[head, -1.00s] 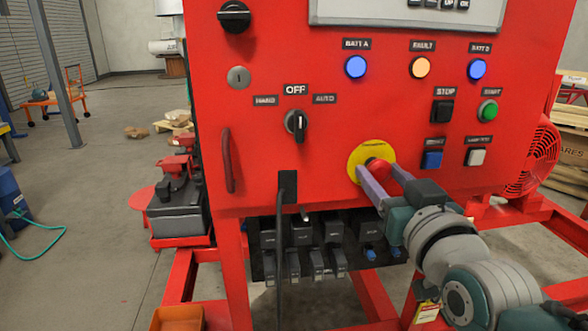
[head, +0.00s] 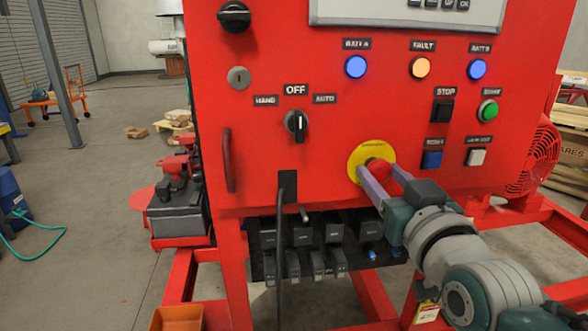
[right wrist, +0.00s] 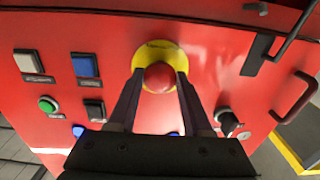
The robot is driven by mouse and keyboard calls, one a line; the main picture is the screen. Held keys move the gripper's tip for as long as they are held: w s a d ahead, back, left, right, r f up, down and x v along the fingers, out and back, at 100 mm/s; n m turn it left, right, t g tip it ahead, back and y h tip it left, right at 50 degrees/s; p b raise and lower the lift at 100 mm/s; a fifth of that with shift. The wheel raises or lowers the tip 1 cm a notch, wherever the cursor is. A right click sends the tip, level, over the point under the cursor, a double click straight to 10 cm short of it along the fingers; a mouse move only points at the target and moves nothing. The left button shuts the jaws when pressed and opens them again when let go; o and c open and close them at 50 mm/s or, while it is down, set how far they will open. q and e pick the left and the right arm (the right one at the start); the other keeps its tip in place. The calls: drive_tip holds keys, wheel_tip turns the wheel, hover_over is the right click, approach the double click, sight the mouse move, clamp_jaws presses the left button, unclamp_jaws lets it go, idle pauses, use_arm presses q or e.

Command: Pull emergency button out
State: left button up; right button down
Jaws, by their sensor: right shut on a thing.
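The emergency button is a red mushroom knob (head: 378,171) on a yellow round plate (head: 372,147) low on the red panel. In the right wrist view the red knob (right wrist: 159,77) sits between my fingertips, with the yellow plate (right wrist: 164,50) behind it. My right gripper (head: 380,180) is shut on the knob, one finger on each side. It also shows in the right wrist view (right wrist: 159,84). I cannot tell whether the knob stands in or out. My left gripper is not in view.
The red panel (head: 330,110) carries a selector switch (head: 297,124) at OFF, a black stop button (head: 441,111), a green start button (head: 488,111) and lit lamps. A black cable (head: 281,225) hangs below the panel. Open floor (head: 80,190) lies at the left.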

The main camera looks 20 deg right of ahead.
drive_tip(key=shift+s+a+r+p, duration=0.15)
drive_tip(key=shift+s+p, duration=0.5)
drive_tip(key=shift+c, duration=1.6)
unclamp_jaws()
drive_tip(key=v, duration=1)
drive_tip(key=shift+b, duration=0.35)
drive_tip(key=shift+f, duration=0.2)
